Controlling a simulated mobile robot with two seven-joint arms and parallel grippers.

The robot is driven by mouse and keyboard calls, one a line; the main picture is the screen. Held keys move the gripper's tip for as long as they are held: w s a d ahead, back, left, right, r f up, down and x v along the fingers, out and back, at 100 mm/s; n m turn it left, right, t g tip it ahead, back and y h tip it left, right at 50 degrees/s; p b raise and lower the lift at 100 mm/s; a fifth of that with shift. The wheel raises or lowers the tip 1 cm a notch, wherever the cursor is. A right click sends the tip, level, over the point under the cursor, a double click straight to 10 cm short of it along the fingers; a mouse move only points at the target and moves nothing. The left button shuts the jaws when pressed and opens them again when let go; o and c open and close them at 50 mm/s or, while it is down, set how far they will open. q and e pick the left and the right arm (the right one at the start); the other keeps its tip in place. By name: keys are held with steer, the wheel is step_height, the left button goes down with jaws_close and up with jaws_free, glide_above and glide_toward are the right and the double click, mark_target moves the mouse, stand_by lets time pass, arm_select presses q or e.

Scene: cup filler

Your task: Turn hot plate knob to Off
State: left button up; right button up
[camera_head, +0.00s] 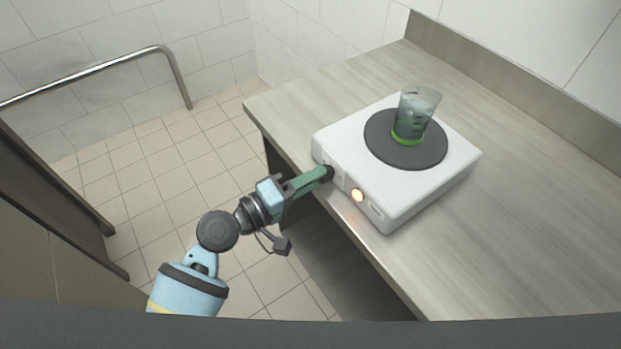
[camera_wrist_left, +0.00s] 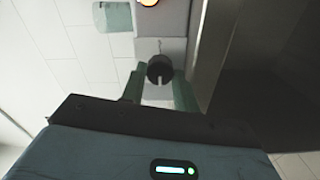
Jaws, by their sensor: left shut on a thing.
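The white hot plate (camera_head: 398,203) stands on the counter in the head view, with a dark round heating disc (camera_head: 380,150) on top. Its black knob (camera_head: 328,173) is on the front face, mostly hidden by my gripper. In the left wrist view the knob (camera_wrist_left: 160,68) shows between the two green fingers. My left gripper (camera_head: 325,174) is shut on the knob, its arm coming from the left. An orange light (camera_head: 358,195) glows on the front face, to the right of the knob. My right gripper is not in view.
A clear cup (camera_head: 414,112) with a green base stands on the heating disc. The wooden counter (camera_head: 520,230) is bare around the hot plate. Its front edge runs just below the knob. A metal rail (camera_head: 90,73) is on the wall at left, above a tiled floor.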

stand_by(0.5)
arm_select(q)
steer(key=o, duration=0.9)
steer(key=shift+o, duration=0.4)
steer(key=shift+f, duration=0.1)
